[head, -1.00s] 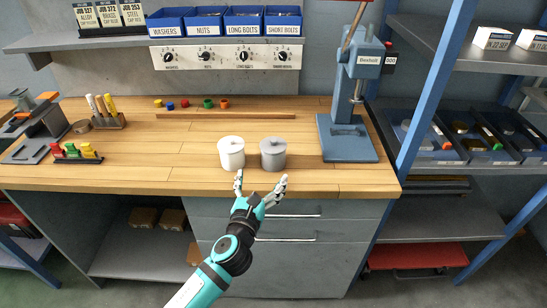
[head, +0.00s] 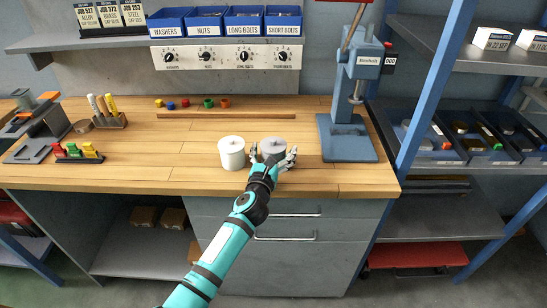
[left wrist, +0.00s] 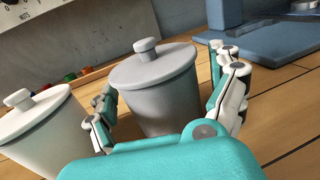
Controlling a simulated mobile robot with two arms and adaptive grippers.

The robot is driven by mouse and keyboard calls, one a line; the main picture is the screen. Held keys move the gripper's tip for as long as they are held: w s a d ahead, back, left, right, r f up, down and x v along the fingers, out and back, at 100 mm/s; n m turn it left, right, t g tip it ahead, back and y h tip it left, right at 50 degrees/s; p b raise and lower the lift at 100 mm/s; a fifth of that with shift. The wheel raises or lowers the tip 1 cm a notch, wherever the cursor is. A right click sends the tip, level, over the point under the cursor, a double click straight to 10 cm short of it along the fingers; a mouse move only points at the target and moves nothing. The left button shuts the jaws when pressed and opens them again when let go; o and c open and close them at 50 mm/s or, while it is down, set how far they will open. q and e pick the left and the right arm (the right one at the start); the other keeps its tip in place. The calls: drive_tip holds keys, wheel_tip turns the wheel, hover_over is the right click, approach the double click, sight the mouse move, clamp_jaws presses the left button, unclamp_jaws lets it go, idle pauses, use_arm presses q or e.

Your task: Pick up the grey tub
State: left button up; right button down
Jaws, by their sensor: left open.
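The grey tub (head: 272,146) has a lid with a small knob and stands upright on the wooden workbench. My left gripper (head: 273,157) is open at its near side, with a finger on each side of the tub. In the left wrist view the grey tub (left wrist: 155,90) sits between the spread fingers of the gripper (left wrist: 168,105); I cannot tell whether either finger touches it. In the head view the gripper hides the tub's lower part. My right gripper is not in view.
A white tub (head: 231,153) stands close at the left of the grey tub, near my left finger. A blue press (head: 347,140) stands to the right. A wooden strip (head: 225,115) and several small coloured pieces lie behind. The bench front is clear.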

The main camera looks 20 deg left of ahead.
sight(272, 144)
use_arm(q)
drive_tip(key=shift+s+r, duration=0.1)
drive_tip(key=shift+c, duration=0.8)
drive_tip(key=c, duration=1.1)
drive_tip(key=shift+r, duration=0.1)
drive_tip(key=shift+r+p, duration=0.6)
drive_tip(key=shift+r, duration=1)
drive_tip(key=s+d+r, duration=0.1)
drive_tip(key=s, duration=1.4)
drive_tip(key=shift+s+d+r+b, duration=0.25)
drive_tip(key=shift+s+d+b, duration=0.05)
drive_tip(key=shift+s+b, duration=0.05)
drive_tip(key=shift+s+a, duration=0.1)
drive_tip(key=shift+s, duration=0.05)
